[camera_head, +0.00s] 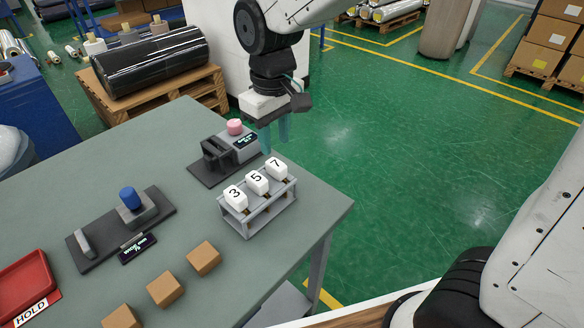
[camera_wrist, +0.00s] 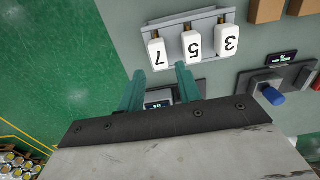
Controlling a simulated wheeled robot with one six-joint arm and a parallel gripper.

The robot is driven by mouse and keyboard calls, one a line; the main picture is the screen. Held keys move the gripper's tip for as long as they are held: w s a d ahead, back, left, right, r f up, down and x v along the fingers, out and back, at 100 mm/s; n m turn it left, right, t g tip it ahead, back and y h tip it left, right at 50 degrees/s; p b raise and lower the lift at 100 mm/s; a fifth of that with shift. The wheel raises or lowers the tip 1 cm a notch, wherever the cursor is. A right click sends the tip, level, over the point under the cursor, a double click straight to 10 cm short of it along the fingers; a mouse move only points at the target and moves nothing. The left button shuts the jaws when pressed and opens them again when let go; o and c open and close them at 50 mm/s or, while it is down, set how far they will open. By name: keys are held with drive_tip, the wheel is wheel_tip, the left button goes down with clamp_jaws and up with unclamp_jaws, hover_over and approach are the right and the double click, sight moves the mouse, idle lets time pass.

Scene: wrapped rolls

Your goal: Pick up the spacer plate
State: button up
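Three white numbered pieces, 3 (camera_head: 234,196), 5 (camera_head: 257,181) and 7 (camera_head: 277,168), stand in a row in a grey rack (camera_head: 262,221) near the table's right edge. They look like the spacer plates; the task does not say which one. In the wrist view, the 7 (camera_wrist: 158,54), 5 (camera_wrist: 192,46) and 3 (camera_wrist: 228,39) appear at the top. My gripper (camera_head: 274,146) is open, its teal fingers pointing down above the far side of the rack, near the 7. In the wrist view, my gripper (camera_wrist: 160,69) has nothing between its fingers.
A device with a pink knob (camera_head: 235,127) and display stands behind the rack. A blue-knobbed device (camera_head: 131,198) sits to the left. Several tan blocks (camera_head: 203,258) lie along the front. A red tray (camera_head: 24,285) marked HOLD is at the left. The far tabletop (camera_head: 150,145) is clear.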

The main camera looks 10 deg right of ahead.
sight(276, 164)
drive_tip(key=shift+w+d+f, duration=0.1)
drive_tip(key=shift+w+f, duration=0.05)
drive_tip(key=shift+f, duration=0.25)
wheel_tip(276, 164, down, 7)
drive_tip(key=shift+f, duration=0.2)
clamp_jaws()
